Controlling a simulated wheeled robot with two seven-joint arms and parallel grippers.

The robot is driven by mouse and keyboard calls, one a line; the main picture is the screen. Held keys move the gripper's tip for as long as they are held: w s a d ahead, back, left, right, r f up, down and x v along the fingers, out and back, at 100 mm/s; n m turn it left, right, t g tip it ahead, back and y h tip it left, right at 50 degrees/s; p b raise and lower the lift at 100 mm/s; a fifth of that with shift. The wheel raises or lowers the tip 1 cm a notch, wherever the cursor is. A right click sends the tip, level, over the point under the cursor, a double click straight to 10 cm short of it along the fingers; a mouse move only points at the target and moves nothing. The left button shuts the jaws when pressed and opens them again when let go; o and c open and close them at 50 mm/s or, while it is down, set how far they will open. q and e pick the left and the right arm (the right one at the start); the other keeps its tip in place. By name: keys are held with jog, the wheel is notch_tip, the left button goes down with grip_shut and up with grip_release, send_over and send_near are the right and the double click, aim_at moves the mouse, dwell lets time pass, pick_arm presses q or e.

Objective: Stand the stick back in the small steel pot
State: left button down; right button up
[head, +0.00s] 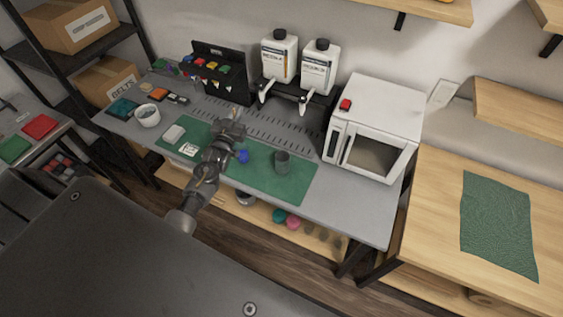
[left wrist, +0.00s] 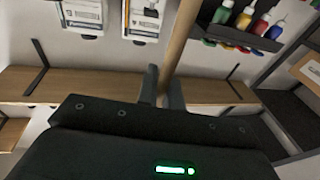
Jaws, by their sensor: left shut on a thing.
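My left gripper (head: 232,128) is over the green mat on the grey bench. In the left wrist view its two fingers (left wrist: 162,88) are shut on a light wooden stick (left wrist: 178,38). The stick runs from the fingers to the top edge of that view. In the head view the stick is too small and too covered by the gripper to make out clearly. A small dark grey metal pot (head: 282,162) stands upright on the mat, to the right of the gripper and apart from it. My right gripper is not in view.
The green mat (head: 262,185) also bears a blue item (head: 243,156) and a white block (head: 174,133). A white cup (head: 147,115) stands at the left. Two dispenser bottles (head: 279,58) and a white oven (head: 375,125) are at the back. The mat around the pot is clear.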

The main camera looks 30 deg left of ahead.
pick_arm(q)
jog(key=shift+w, duration=0.1)
dwell(0.7)
jog(key=s+d+r+m+h+b, duration=0.1)
jog(key=s+d+r+b, duration=0.2)
jog(key=d, duration=0.4)
jog(key=s+d+r+m+h+b, duration=0.1)
jog(key=s+d+r+h, duration=0.1)
jog(key=d+r, duration=0.35)
jog(key=s+d+f+b, duration=0.2)
jog(key=s+d, duration=0.3)
jog(key=s, duration=0.4)
jog(key=s+d+f+h+b, duration=0.1)
jog(key=s+d+f+b, duration=0.1)
jog(key=s+d+b, duration=0.3)
jog(key=shift+s+d+m, duration=0.3)
jog(key=shift+s+d, duration=0.45)
jog(key=shift+s, duration=1.1)
jog(key=shift+f, duration=0.1)
